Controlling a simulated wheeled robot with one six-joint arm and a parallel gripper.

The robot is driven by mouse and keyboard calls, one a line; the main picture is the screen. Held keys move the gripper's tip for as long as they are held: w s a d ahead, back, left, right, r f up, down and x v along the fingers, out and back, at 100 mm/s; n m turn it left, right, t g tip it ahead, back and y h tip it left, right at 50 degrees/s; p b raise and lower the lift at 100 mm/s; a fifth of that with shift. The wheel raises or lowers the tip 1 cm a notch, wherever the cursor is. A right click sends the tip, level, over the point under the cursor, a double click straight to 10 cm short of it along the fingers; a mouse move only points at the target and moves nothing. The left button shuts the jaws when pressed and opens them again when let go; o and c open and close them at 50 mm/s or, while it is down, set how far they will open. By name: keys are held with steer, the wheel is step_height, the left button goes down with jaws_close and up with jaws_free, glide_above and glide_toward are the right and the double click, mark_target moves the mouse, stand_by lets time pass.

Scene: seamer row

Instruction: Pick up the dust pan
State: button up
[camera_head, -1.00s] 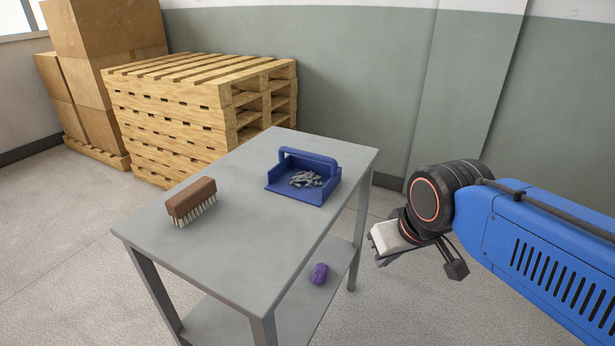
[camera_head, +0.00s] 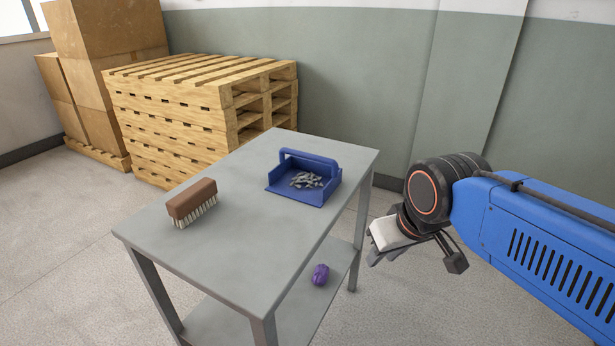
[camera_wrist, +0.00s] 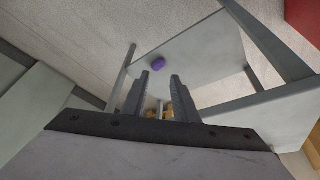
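The blue dust pan (camera_head: 303,178) sits on the grey table top (camera_head: 240,240) toward its far right side. It has a raised handle bar at the back and grey scraps inside it. My gripper (camera_head: 413,260) is to the right of the table, apart from the dust pan and lower than the table top. In the wrist view the two fingers of my gripper (camera_wrist: 157,90) stand apart with nothing between them. The dust pan cannot be made out in the wrist view.
A brown brush (camera_head: 192,203) with pale bristles stands on the table's left part. A purple object (camera_head: 320,274) lies on the lower shelf and shows in the wrist view (camera_wrist: 158,63). Stacked pallets (camera_head: 190,115) and cardboard boxes (camera_head: 105,50) stand behind. Floor right of the table is clear.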

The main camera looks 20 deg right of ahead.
steer(key=w+a+r+n+g, duration=0.15)
steer(key=w+r+n, duration=0.25)
steer(key=w+r, duration=1.1)
step_height(320, 180, up, 4)
steer(key=n+g, duration=0.3)
steer(key=n, duration=0.2)
glide_above(318, 164)
steer(key=f, duration=1.6)
steer(key=shift+w, duration=0.2)
jaws_close()
